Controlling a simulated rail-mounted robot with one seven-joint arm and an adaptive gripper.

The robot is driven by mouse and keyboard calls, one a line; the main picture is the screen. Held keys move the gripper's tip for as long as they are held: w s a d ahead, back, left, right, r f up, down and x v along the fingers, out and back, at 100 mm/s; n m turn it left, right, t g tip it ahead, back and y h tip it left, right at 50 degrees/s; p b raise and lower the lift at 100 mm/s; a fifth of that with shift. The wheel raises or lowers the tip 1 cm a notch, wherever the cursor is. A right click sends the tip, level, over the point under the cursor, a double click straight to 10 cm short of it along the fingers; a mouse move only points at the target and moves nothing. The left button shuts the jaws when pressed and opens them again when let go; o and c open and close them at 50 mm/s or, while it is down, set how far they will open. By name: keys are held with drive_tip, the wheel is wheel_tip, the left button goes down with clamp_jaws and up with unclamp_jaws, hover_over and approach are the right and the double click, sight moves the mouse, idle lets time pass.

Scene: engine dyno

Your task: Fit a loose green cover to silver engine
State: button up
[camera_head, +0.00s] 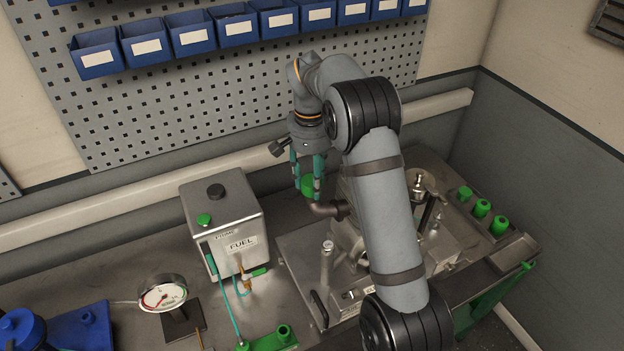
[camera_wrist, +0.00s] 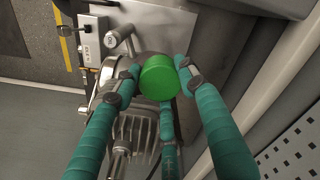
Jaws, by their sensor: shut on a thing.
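My gripper (camera_head: 306,190) is shut on a green cover (camera_head: 307,184), a short round cap. In the wrist view the green cover (camera_wrist: 158,77) sits between the teal fingers' tips. The silver engine (camera_head: 346,242) stands on the bench, largely hidden behind my arm in the head view. The held cover is close to the open end of the engine's dark bent pipe (camera_head: 328,209); I cannot tell whether they touch. In the wrist view the finned engine (camera_wrist: 130,130) lies below the cover and fingers.
Several green caps, one here (camera_head: 481,208), stand on the bench at the right. A fuel tank (camera_head: 235,215) with a green knob stands left of the engine, with a gauge (camera_head: 162,295) further left. Blue bins (camera_head: 193,36) hang on the pegboard (camera_head: 150,100) behind.

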sight(312, 180)
drive_tip(key=shift+f, duration=0.25)
idle(0.4)
drive_tip(key=shift+f+b, duration=0.65)
drive_tip(key=o, duration=0.8)
drive_tip(key=o, duration=0.6)
drive_tip(key=shift+r, duration=0.15)
wheel_tip(312, 180, up, 7)
drive_tip(key=p, duration=0.6)
drive_tip(key=shift+p, duration=0.3)
